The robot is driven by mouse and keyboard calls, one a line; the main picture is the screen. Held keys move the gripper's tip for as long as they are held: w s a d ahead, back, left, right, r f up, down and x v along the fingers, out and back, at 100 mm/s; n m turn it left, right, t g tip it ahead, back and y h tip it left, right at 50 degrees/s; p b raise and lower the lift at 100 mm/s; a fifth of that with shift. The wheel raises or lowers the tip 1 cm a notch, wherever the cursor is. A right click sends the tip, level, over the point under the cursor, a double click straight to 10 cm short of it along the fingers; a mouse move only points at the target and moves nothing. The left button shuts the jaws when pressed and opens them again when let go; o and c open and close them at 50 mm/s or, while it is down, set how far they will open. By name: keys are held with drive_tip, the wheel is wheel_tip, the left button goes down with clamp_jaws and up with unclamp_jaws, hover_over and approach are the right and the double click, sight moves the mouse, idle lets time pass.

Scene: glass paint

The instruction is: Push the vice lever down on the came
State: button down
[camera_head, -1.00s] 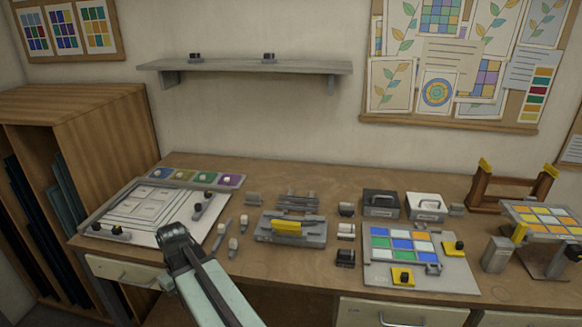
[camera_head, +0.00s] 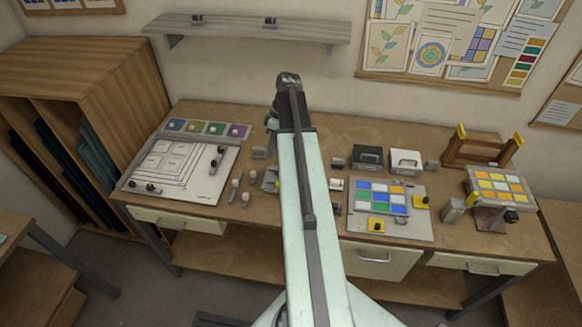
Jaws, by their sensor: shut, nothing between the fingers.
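My arm reaches up the middle of the head view, across the workbench. Its dark end bends down at the far side, and my gripper (camera_head: 272,124) shows only in part beside the arm, above the back of the bench. It is shut and empty. The vice (camera_head: 270,181) stands on the bench behind my arm, and only its grey left end shows. Its yellow lever and the came are hidden by the arm, so I cannot tell how the lever stands now. My gripper appears apart from the vice.
A white board with a frame (camera_head: 135,180) lies at the left, with small grey tools near it. A coloured glass panel (camera_head: 398,222), black box (camera_head: 368,152), white box (camera_head: 406,158) and wooden stand (camera_head: 483,150) are right. A shelf (camera_head: 310,30) hangs above.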

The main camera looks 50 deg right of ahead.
drive_tip(key=s+d+r+n+t+y, duration=0.1)
drive_tip(key=s+d+r+n, duration=0.1)
drive_tip(key=s+d, duration=0.55)
drive_tip(key=s+b+x, duration=0.1)
drive_tip(key=b+x, duration=0.9)
drive_tip(key=x, duration=0.2)
drive_tip(key=shift+f+b, duration=0.35)
drive_tip(key=shift+f, duration=0.05)
drive_tip(key=shift+w, duration=0.1)
drive_tip(key=shift+a, duration=0.15)
